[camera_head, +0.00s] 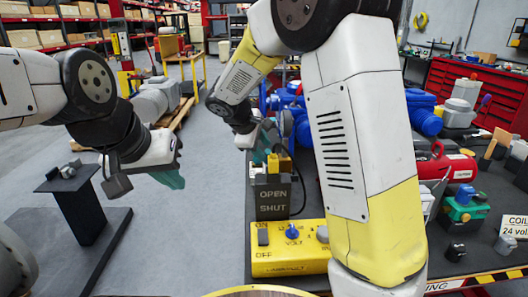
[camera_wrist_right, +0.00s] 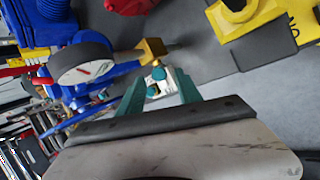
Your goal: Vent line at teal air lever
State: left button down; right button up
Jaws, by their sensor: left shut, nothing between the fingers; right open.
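My right gripper (camera_wrist_right: 158,92) is open in the right wrist view, its two teal fingers on either side of a small pale fitting with teal parts (camera_wrist_right: 157,80). This fitting joins a brass piece (camera_wrist_right: 152,50) and may be the teal air lever; whether the fingers touch it is unclear. In the head view my right gripper (camera_head: 264,143) is above the OPEN/SHUT sign (camera_head: 272,198), largely hidden by my own arm, and the lever is not clear there. My left gripper (camera_head: 172,178) is shut and empty, left of the bench, over the floor.
A pressure gauge (camera_wrist_right: 82,62) and blue valve body (camera_wrist_right: 75,42) are beside the right gripper. A yellow meter box (camera_head: 288,262) lies at the bench's front. A red tank (camera_head: 445,164) and green-and-blue device (camera_head: 463,207) are on the right. A dark stand (camera_head: 75,205) stands left.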

jog(key=shift+s+a+r, duration=0.1)
jog(key=shift+s+r, duration=0.05)
jog(key=shift+r, duration=0.1)
jog(key=shift+c, duration=0.4)
jog(key=c, duration=0.3)
jog(key=r+m, duration=0.1)
jog(key=w+r+m+y, duration=0.1)
jog(key=m, duration=0.1)
jog(key=w+r+m, duration=0.1)
jog(key=r+m, duration=0.1)
jog(key=shift+g+y, duration=0.3)
jog(key=shift+g, duration=0.1)
grip_shut()
notch_tip(320, 180, up, 6)
jog(key=w+m+y, duration=0.1)
jog(key=m+y, duration=0.1)
jog(key=m, duration=0.4)
jog(key=shift+w+d+f, duration=0.15)
jog(key=shift+f, duration=1.7)
jog(key=shift+w+d+f, duration=0.15)
jog(key=shift+w+f, duration=0.05)
jog(key=shift+f, duration=1.65)
jog(key=shift+w+d+f, duration=0.15)
jog(key=shift+f, duration=1.7)
